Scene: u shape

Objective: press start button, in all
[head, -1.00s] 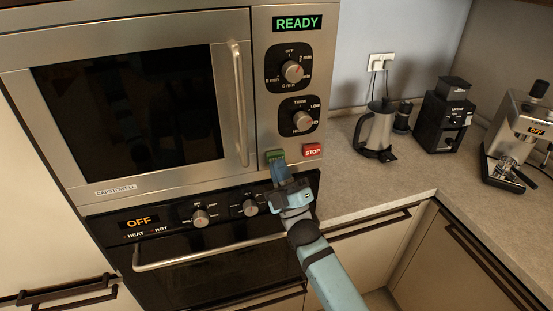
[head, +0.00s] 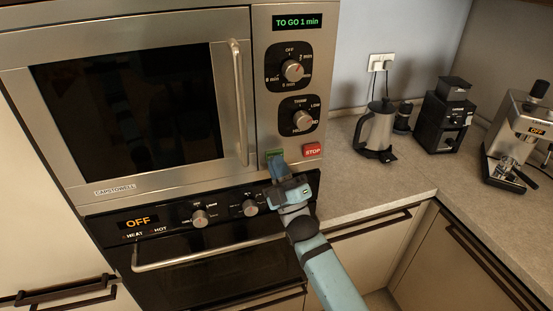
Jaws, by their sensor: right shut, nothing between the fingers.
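The microwave (head: 190,186) is closed and its display (head: 297,22) reads "TO GO 1 min" in green. The green start button (head: 274,154) is at the lower left of its control panel, partly hidden by my right gripper (head: 277,164). The red STOP button (head: 312,151) is to its right. My right gripper is shut and empty, with its tips at the green button; I cannot tell if they touch it. My left gripper is not in view.
Below is an oven (head: 210,267) with its display on OFF and a bar handle. A kettle (head: 378,131), a grinder (head: 443,118) and a coffee machine (head: 518,135) stand on the counter (head: 370,185) to the right. The front counter is clear.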

